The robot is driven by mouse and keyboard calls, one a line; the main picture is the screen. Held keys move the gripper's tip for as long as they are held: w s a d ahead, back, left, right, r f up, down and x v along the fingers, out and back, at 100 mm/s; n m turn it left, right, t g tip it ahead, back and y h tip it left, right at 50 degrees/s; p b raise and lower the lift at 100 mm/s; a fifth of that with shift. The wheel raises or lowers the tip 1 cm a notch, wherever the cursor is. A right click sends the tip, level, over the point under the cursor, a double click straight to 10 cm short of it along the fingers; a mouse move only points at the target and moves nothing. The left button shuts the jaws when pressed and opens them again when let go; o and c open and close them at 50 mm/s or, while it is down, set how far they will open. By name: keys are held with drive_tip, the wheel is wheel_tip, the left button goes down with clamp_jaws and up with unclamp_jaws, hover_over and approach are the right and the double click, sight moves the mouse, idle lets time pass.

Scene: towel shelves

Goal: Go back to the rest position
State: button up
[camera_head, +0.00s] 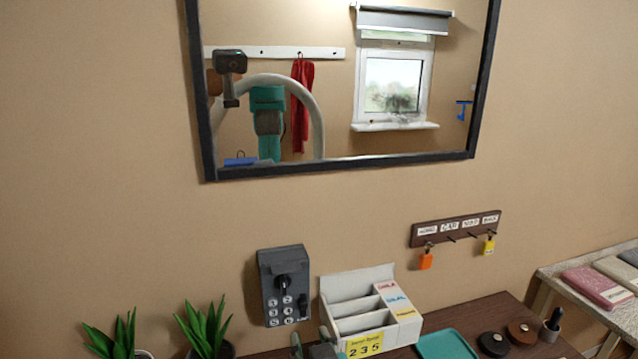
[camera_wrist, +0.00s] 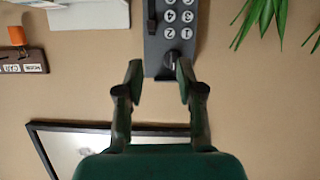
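My gripper (camera_head: 311,342) shows at the bottom edge of the head view, in front of the wall, below and right of the grey key box. In the wrist view my gripper (camera_wrist: 160,72) is open, its two dark green fingers well apart with nothing held between them. The key box (camera_head: 286,287) hangs on the wall, with a dark knob and number buttons. In the wrist view the key box (camera_wrist: 170,35) appears upside down, beyond the fingertips. Whether the fingers touch anything cannot be told, but they look clear. Most of my arm is out of view.
A white sorter (camera_head: 353,291) with a yellow 235 card stands close right of my gripper. A teal tray (camera_head: 446,345) and dark round items lie farther right on the table (camera_head: 476,318). Potted plants (camera_head: 203,330) stand left. A mirror (camera_head: 203,120) and key rack (camera_head: 456,229) hang above.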

drive_tip(key=shift+m+t+h, duration=0.3)
drive_tip(key=shift+h, duration=0.2)
drive_tip(key=s+d+f, duration=0.4)
drive_tip(key=f, duration=0.2)
drive_tip(key=s+d+f, duration=0.4)
drive_tip(key=f, duration=0.2)
drive_tip(key=s+d+f, duration=0.4)
drive_tip(key=s+f, duration=0.1)
drive_tip(key=f, duration=0.1)
drive_tip(key=shift+s+d+f, duration=0.1)
drive_tip(key=shift+d+f, duration=0.25)
drive_tip(key=shift+d, duration=0.05)
drive_tip(key=s+d+m+h, duration=0.1)
drive_tip(key=s+d, duration=0.2)
drive_tip(key=s, duration=0.9)
drive_tip(key=s+d+m+h, duration=0.1)
drive_tip(key=s+d, duration=0.3)
drive_tip(key=s, duration=0.9)
drive_tip(key=shift+s+d+f+m+t, duration=0.2)
drive_tip(key=shift+s+f+m+t, duration=0.1)
drive_tip(key=shift+m+t, duration=0.1)
drive_tip(key=shift+a, duration=0.1)
